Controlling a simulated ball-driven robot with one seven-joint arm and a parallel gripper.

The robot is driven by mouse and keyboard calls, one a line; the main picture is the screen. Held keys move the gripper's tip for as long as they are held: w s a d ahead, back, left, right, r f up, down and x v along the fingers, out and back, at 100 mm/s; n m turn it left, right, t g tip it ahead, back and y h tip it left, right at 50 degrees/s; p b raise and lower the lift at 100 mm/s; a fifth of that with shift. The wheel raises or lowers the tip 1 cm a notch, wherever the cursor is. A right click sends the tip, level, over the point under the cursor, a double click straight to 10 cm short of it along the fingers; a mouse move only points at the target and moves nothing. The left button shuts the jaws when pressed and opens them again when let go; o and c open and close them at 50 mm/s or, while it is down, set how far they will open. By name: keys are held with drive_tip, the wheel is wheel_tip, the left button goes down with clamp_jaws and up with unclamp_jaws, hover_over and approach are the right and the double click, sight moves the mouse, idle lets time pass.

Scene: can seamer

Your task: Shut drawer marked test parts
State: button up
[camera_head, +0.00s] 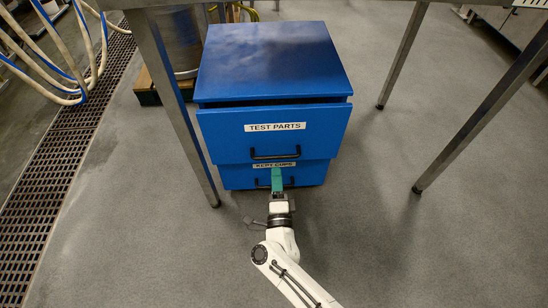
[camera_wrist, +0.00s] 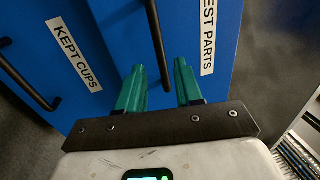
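The test parts drawer (camera_head: 225,135) is the upper drawer of a blue cabinet (camera_head: 270,55). Its front stands out from the cabinet, with a dark gap under the cabinet top. Its white label (camera_head: 275,127) and black bar handle (camera_head: 262,157) show; the wrist view also shows the label (camera_wrist: 208,35) and handle (camera_wrist: 155,30). My gripper (camera_head: 277,172), with teal fingers, is low in front of the drawer, just below the handle. In the wrist view my gripper (camera_wrist: 159,66) has its fingers apart. The handle's end appears between them; I cannot tell whether they touch it.
The kept cups drawer (camera_head: 235,178) is below, partly behind my gripper; its handle (camera_wrist: 30,85) shows in the wrist view. Metal table legs stand left (camera_head: 175,95) and right (camera_head: 405,55) of the cabinet. Hoses (camera_head: 70,60) hang at left. Floor (camera_head: 390,240) at right is clear.

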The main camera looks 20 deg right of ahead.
sight(275, 156)
drive_tip(key=b+x, duration=0.1)
drive_tip(key=x, duration=0.6)
drive_tip(key=shift+w+b, duration=0.15)
drive_tip(key=shift+b, duration=0.2)
clamp_jaws()
